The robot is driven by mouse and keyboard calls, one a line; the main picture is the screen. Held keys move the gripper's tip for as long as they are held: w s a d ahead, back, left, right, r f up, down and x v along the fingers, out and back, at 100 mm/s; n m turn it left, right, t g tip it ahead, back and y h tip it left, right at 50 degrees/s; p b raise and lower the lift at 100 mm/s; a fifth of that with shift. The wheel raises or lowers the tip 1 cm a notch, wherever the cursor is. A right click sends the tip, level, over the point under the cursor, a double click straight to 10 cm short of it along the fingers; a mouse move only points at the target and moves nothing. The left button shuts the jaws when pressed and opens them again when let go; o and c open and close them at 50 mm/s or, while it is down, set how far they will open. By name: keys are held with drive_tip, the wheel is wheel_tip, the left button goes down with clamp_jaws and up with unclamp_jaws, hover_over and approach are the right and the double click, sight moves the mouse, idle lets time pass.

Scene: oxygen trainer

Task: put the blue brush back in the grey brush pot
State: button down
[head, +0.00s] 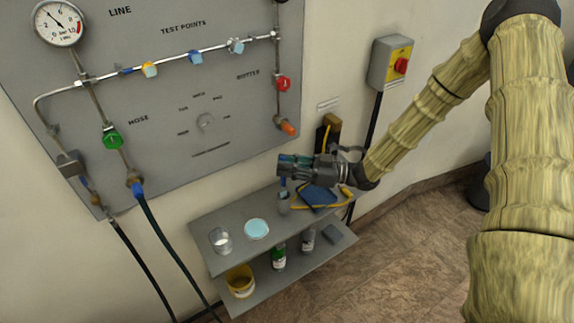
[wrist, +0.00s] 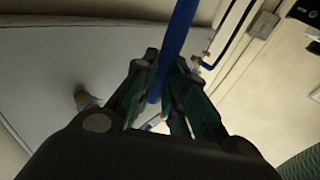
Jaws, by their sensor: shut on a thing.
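My gripper (head: 284,168) is above the back of the upper shelf and shut on the blue brush (head: 283,187). The brush hangs down below the fingers, roughly upright. In the wrist view, its blue handle (wrist: 175,48) runs between the fingers (wrist: 163,110). The grey brush pot (head: 284,205) stands on the upper shelf directly under the gripper. The brush's lower end is at the pot's mouth in the head view. I cannot tell whether it is inside the rim or just above or behind it. The pot is not clear in the wrist view.
The upper shelf (head: 228,237) also holds a clear cup (head: 220,241), a light-blue dish (head: 257,229) and a dark blue item (head: 318,196) beside the pot. The lower shelf holds a yellow tub (head: 240,281) and bottles. The grey test panel (head: 180,120) rises behind.

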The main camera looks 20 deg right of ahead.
drive_tip(key=shift+f+b, duration=1.35)
drive_tip(key=shift+f, duration=0.65)
drive_tip(key=c, duration=1.4)
unclamp_jaws()
drive_tip(key=shift+o, duration=0.2)
drive_tip(key=shift+d, duration=0.1)
drive_tip(key=v, duration=1.2)
